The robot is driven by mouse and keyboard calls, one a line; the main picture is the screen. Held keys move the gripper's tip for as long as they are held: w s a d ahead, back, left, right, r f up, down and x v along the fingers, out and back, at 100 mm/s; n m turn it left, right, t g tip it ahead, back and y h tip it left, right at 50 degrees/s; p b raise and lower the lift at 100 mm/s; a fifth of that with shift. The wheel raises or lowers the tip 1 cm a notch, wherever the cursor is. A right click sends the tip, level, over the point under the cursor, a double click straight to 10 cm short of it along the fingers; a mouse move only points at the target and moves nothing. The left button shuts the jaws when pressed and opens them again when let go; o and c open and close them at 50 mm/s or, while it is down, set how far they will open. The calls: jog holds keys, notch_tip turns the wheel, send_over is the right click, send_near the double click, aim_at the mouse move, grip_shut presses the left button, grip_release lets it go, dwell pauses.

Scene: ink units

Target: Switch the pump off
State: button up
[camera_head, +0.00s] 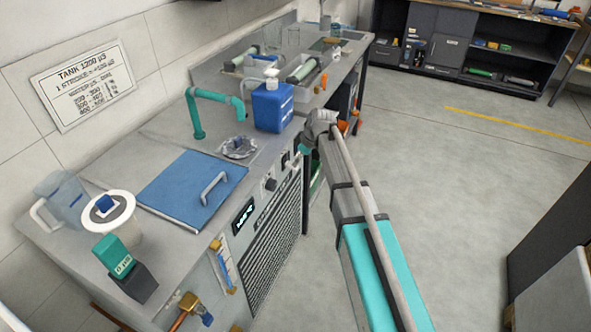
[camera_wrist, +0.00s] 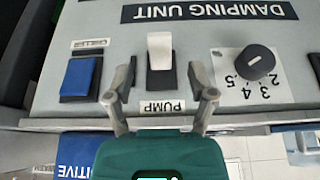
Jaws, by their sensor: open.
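The pump switch (camera_wrist: 160,52) is a white rocker on a dark base, above an upside-down PUMP label (camera_wrist: 162,107) in the wrist view. My gripper (camera_wrist: 160,84) is open, with one finger on each side of the switch's lower part. I cannot tell whether the fingers touch it, and nothing is held. In the head view my arm reaches the front edge of the bench near the blue bottle (camera_head: 273,108), and the fingers are too small to judge there.
Left of the pump switch is a blue switch (camera_wrist: 78,77) labelled CHILLER. Right of it is a black dial (camera_wrist: 255,62) on a numbered plate. The bench also carries a teal pipe (camera_head: 197,118) and a blue lid (camera_head: 180,182).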

jog(key=shift+b+x, duration=1.5)
jog(key=shift+x, duration=0.4)
grip_shut()
